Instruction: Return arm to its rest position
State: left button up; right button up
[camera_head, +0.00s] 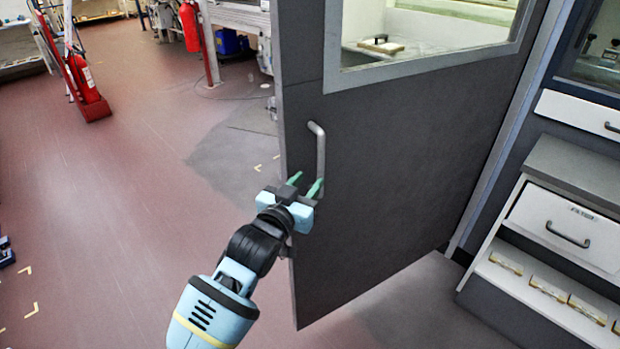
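My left arm reaches in from the bottom of the head view. Its gripper (305,182) has two green fingertips with a clear gap between them, and nothing shows in the gap. It is in front of the grey door (400,170), near the lower end of the door's vertical metal handle (320,148). The right fingertip overlaps the handle in the picture; I cannot tell whether they touch. My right gripper is not in view.
The door stands open, its free edge near my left gripper. A drawer cabinet (575,165) stands at the right. Red fire extinguishers (85,80) (190,27) are at the back left. Reddish floor (110,200) at the left is mostly clear.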

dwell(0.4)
pick_arm(q)
jog(key=s+a+f+n+g+y, duration=0.15)
jog(key=s+a+f, duration=0.25)
jog(key=s+f, duration=0.6)
jog(key=s+a+f+n+g+y, duration=0.15)
jog(key=s+a+f, duration=0.5)
jog(key=f, duration=0.65)
jog(key=s+a+f+g+y, duration=0.1)
jog(key=s+a+f+g, duration=0.1)
jog(key=s, duration=1.1)
jog(key=s+a+f+g+y, duration=0.1)
jog(key=s+a+f+g, duration=0.1)
jog(key=s+a+f, duration=0.2)
jog(key=s+f+p, duration=0.1)
jog(key=s+f, duration=0.2)
jog(key=s, duration=0.5)
jog(key=shift+s+a+f+g, duration=0.15)
jog(key=shift+s+a+g, duration=0.15)
jog(key=shift+s+a, duration=0.05)
